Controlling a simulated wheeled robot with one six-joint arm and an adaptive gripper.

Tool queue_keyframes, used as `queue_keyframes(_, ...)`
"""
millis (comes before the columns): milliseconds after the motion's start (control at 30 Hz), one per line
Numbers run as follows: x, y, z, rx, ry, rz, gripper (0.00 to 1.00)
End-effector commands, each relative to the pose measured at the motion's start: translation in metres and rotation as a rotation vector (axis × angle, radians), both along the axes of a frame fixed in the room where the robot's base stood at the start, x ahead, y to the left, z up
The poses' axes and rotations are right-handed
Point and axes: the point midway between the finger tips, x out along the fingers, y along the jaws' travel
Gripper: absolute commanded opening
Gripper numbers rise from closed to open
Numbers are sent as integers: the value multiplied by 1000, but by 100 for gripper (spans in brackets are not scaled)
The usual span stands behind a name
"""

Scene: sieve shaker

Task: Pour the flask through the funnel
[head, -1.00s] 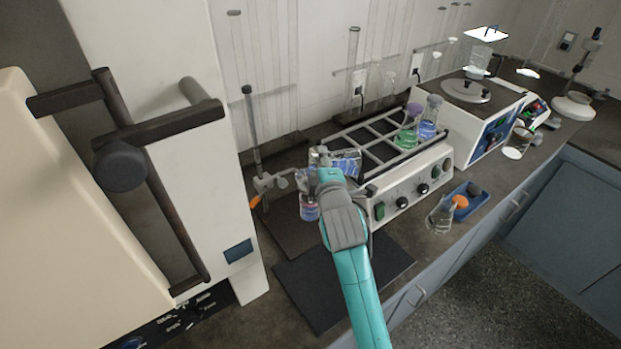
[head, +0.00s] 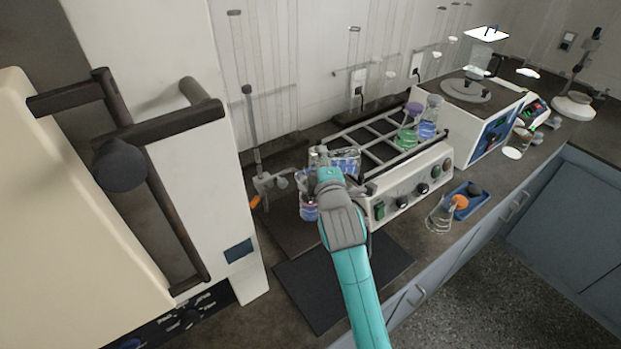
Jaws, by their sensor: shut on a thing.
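My gripper (head: 322,165) is at the far end of my teal arm, beside the left end of the shaker. It is shut on a glass flask (head: 345,160) with blue liquid, which lies tilted at the gripper and is partly hidden by it. Just below and left is a glass vessel (head: 308,208) with blue and red showing at its lower part, on the bench by a retort stand (head: 252,150). The stand's clamp (head: 266,183) reaches toward this vessel. I cannot make out the funnel clearly; the clear glass above the vessel is small and partly hidden.
The shaker (head: 420,180) carries a green flask (head: 408,133) and a blue flask (head: 429,118). An empty-looking flask (head: 439,215) and a blue tray (head: 477,203) stand in front. A dark mat (head: 330,285) lies clear under my arm. A tall white cabinet (head: 185,120) bounds the left.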

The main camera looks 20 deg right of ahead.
Motion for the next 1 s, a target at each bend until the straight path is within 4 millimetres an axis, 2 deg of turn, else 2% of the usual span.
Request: queue_keyframes(1000, 0, 1, 2, -42, 6, 0, 0)
